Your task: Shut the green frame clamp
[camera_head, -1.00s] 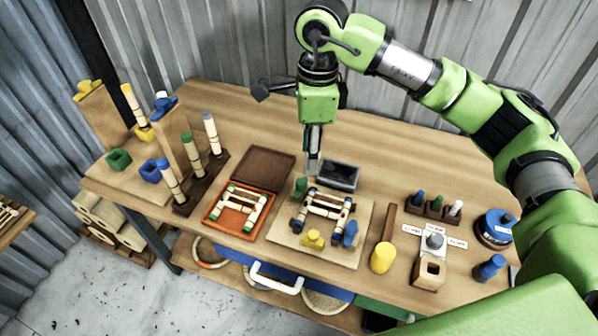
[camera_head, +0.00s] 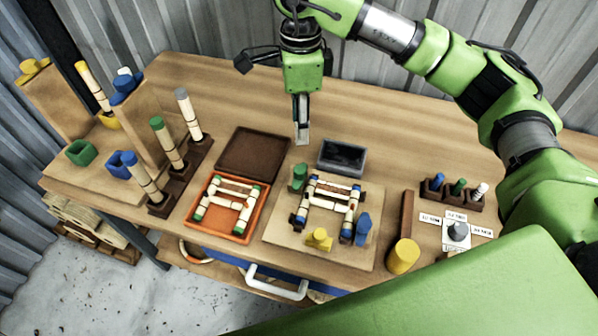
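The green frame clamp (camera_head: 299,177) stands upright at the back left corner of a wooden board (camera_head: 285,250). A frame of pale rattan rods (camera_head: 333,204) with dark corner pieces sits on this board, just right of the clamp. I cannot tell from here whether the clamp touches the frame. My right gripper (camera_head: 302,138) points down above and behind the green clamp, apart from it. Its fingers look together, with nothing between them. My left gripper is not in view.
A yellow clamp (camera_head: 319,239) and a blue clamp (camera_head: 362,229) are on the same board. A dark tray (camera_head: 342,157) stands behind it. An orange box (camera_head: 226,228) with a rattan frame lies left. A yellow cylinder (camera_head: 403,256) stands right. The table's back is clear.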

